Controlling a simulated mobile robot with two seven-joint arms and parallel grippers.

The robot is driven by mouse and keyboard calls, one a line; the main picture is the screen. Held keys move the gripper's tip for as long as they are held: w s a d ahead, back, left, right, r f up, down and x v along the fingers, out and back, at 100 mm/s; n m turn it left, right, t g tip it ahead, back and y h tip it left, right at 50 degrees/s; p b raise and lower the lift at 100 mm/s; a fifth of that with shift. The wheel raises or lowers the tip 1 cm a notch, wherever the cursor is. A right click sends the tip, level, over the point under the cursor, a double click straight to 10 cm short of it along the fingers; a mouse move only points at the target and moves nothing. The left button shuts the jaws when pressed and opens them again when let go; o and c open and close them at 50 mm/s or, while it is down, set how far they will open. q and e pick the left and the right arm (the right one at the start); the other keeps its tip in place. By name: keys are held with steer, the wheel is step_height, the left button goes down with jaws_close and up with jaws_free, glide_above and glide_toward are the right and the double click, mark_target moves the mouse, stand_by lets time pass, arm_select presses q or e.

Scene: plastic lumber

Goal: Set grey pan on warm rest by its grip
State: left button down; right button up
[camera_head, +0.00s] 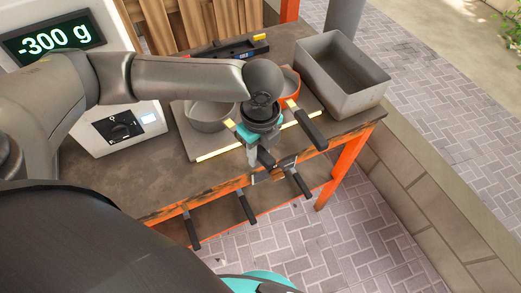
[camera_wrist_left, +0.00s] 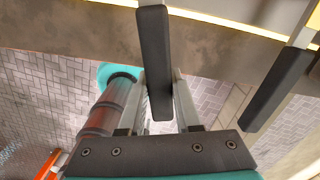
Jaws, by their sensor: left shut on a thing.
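The grey pan (camera_head: 210,116) is over the left part of a flat grey plate with a bright yellow front strip (camera_head: 222,152), which looks like the warm rest. I cannot tell whether the pan touches it. My left gripper (camera_head: 255,152) is at the plate's front edge, shut on the pan's black grip. In the left wrist view, the grip (camera_wrist_left: 153,65) lies between the fingers (camera_wrist_left: 155,105), and the yellow strip (camera_wrist_left: 230,22) runs behind it. My arm hides part of the pan. My right gripper is not in view.
An orange pan (camera_head: 290,84) is close on the right, its black grip (camera_head: 306,128) jutting forward. A white scale (camera_head: 125,125) reading -300 g stands left, a grey bin (camera_head: 342,74) right. A black level (camera_head: 225,49) lies behind. Black-handled tools (camera_head: 246,207) show below the bench's front edge.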

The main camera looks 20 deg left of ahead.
arm_select(q)
steer(key=shift+f, duration=0.1)
steer(key=c, duration=0.5)
jaws_free()
steer(key=r+p, duration=0.1)
steer(key=r, duration=0.4)
steer(key=r+p, duration=0.1)
steer(key=r, duration=0.4)
steer(key=r+p, duration=0.2)
steer(key=r, duration=0.3)
steer(key=shift+s+d+r, duration=0.1)
steer(key=shift+d+r, duration=0.05)
steer(key=shift+d, duration=0.1)
steer(key=shift+s, duration=0.1)
